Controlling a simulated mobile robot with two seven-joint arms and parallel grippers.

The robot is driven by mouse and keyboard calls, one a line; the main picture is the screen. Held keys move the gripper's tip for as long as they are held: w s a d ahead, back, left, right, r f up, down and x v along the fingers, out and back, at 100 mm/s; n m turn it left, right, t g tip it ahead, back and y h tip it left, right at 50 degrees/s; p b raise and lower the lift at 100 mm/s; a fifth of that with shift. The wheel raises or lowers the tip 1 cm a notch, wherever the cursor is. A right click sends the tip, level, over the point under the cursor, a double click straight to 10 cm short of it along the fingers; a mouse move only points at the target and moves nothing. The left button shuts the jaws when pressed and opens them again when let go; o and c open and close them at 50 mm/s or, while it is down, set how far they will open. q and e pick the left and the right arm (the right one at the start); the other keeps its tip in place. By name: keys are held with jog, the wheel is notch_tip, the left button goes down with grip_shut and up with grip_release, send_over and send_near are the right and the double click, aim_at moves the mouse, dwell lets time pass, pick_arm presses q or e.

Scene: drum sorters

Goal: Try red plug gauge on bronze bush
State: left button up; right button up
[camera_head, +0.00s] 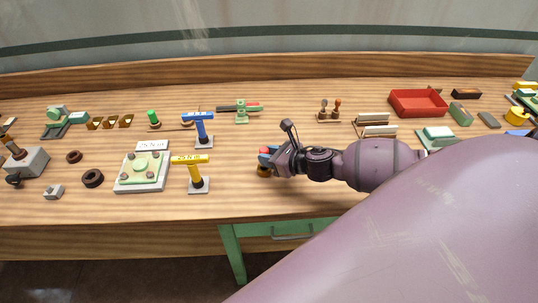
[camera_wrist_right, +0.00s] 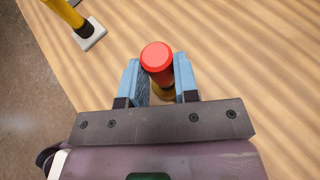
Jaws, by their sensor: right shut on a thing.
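My right gripper (camera_head: 266,155) is over the front middle of the bench, its blue fingers shut on the red plug gauge. In the right wrist view the gauge's round red top (camera_wrist_right: 157,56) shows between the fingertips (camera_wrist_right: 158,85). The bronze bush (camera_wrist_right: 163,91) shows as a yellowish edge just below the gauge. In the head view the bush (camera_head: 263,170) is a small brown-gold shape on the bench right under the fingers. The gauge's lower end is hidden, so I cannot tell whether it is inside the bush or above it. My left gripper is not in view.
A yellow T-shaped stand (camera_head: 190,160) and a blue one (camera_head: 198,117) stand left of the gripper. A white and green fixture (camera_head: 142,185) is further left. A red tray (camera_head: 418,103) is at the back right. Bare bench lies just left of the gripper.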

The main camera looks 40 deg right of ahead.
jog(key=shift+f+b, duration=0.35)
jog(key=shift+f, duration=0.45)
dwell(0.8)
dwell(1.1)
jog(key=shift+r+p, duration=1.75)
jog(key=shift+p, duration=0.2)
